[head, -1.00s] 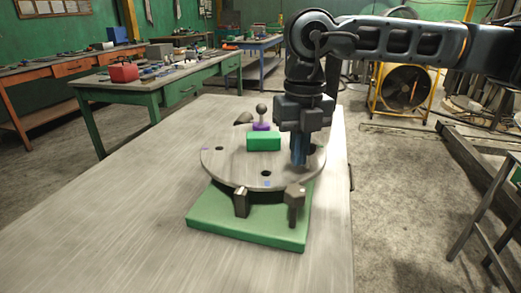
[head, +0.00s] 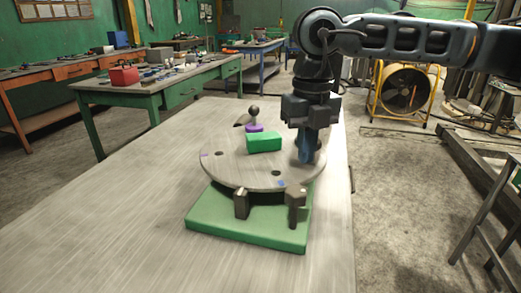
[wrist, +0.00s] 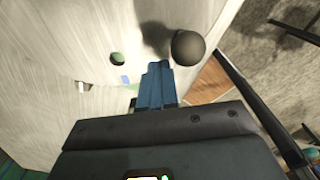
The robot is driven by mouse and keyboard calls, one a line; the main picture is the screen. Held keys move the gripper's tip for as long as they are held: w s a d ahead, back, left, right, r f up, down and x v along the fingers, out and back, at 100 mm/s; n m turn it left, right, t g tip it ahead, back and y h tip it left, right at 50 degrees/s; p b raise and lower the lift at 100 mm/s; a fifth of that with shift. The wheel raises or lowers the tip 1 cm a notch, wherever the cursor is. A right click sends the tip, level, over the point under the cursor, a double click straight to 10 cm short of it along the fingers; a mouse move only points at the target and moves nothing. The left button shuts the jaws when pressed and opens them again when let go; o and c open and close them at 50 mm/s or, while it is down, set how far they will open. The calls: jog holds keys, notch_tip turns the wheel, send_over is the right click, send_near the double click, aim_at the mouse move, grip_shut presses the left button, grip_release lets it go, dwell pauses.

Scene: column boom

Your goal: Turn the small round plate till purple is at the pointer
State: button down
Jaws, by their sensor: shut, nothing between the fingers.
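The round grey plate (head: 240,172) lies flat on a green base (head: 235,222). On it are a green block (head: 264,143), a dark ball-topped knob (head: 254,111) on a purple foot (head: 255,128), dark holes, a small purple mark (head: 205,154) at the left rim and a blue mark (head: 281,183) at the front rim. My gripper (head: 305,160) is shut and empty, fingers down over the plate's right side. In the wrist view its blue fingers (wrist: 157,85) are beside a dark ball (wrist: 188,48); contact cannot be told. I cannot clearly make out a pointer.
The grey table (head: 150,215) is clear to the left and front. A green workbench (head: 160,85) stands behind left and a yellow-framed fan (head: 405,90) behind right.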

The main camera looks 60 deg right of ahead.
jog(key=shift+s+d+b, duration=0.15)
jog(key=shift+d+b, duration=0.35)
jog(key=shift+d, duration=0.35)
jog(key=shift+d+b, duration=0.45)
jog(key=shift+d, duration=0.45)
jog(key=shift+d+b, duration=0.4)
jog(key=shift+d, duration=0.6)
